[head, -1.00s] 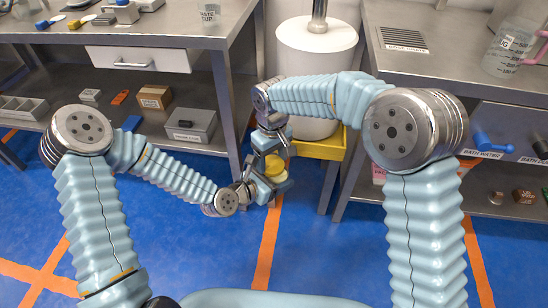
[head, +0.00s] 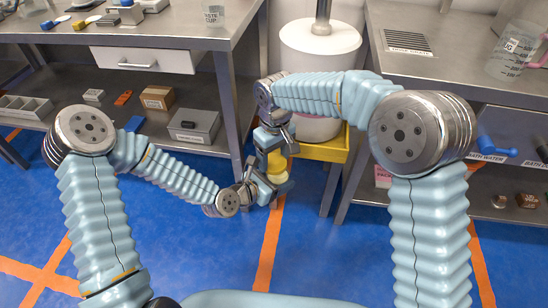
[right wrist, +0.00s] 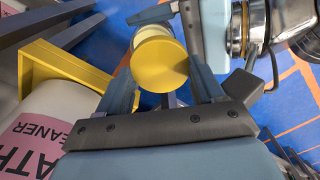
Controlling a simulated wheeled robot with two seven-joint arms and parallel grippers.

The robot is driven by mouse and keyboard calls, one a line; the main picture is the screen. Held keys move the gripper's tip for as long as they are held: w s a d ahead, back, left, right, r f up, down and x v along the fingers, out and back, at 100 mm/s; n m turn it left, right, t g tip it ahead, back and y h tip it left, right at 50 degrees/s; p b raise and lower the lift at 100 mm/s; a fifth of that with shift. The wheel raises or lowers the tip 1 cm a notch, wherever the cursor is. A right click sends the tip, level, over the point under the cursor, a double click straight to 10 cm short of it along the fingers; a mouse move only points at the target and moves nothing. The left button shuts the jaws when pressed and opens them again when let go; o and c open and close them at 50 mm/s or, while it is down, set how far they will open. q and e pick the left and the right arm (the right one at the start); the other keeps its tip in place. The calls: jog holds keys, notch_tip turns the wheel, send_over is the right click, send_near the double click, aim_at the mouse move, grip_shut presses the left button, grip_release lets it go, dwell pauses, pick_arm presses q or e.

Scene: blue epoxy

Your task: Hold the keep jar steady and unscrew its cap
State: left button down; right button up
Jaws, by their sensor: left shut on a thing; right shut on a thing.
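The keep jar (head: 277,178) is pale with a yellow cap (head: 277,161), over the floor in the middle of the head view. My left gripper (head: 268,186) is shut on the jar body from the left. My right gripper (head: 276,150) comes from above and is shut on the cap. In the right wrist view the cap (right wrist: 160,66) is a yellow disc between my right fingers (right wrist: 163,92), with the pale jar (right wrist: 153,31) behind it. I cannot tell whether cap and jar still touch. Fingers hide part of the jar.
A white drum (head: 320,58) stands on a yellow stand (head: 325,150) just behind the grippers. Steel benches stand left (head: 215,38) and right (head: 440,62), with goods on their shelves. Blue floor (head: 215,255) in front is open.

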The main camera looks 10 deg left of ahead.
jog(key=shift+r, duration=0.35)
